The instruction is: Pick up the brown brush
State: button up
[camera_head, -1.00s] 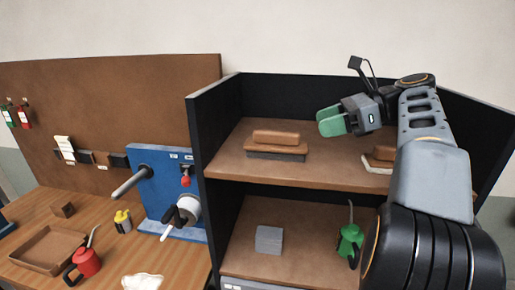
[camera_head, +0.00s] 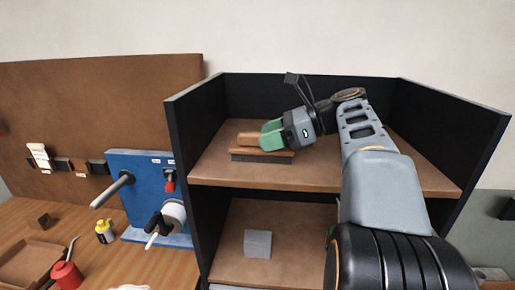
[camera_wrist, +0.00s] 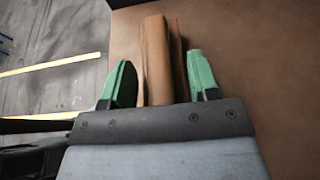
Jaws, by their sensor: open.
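The brown brush (camera_head: 247,141) lies on the upper shelf, with a brown wooden handle block on top and dark bristles underneath. My gripper (camera_head: 270,134) is at the right end of the brush, its green fingers at about handle height. In the wrist view, the brush handle (camera_wrist: 156,60) runs between the two spread green fingers of my gripper (camera_wrist: 158,75). Gaps show on both sides of the handle, so the fingers are open and not closed on it.
The shelf unit (camera_head: 330,180) has dark side and back walls around the brush. A grey block (camera_head: 257,243) sits on the lower shelf. A blue panel (camera_head: 140,180) with a rod and a crank stands just left of the unit.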

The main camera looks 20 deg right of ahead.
jog(key=shift+a, duration=0.1)
grip_shut()
dwell(0.5)
jog(key=shift+r, duration=0.15)
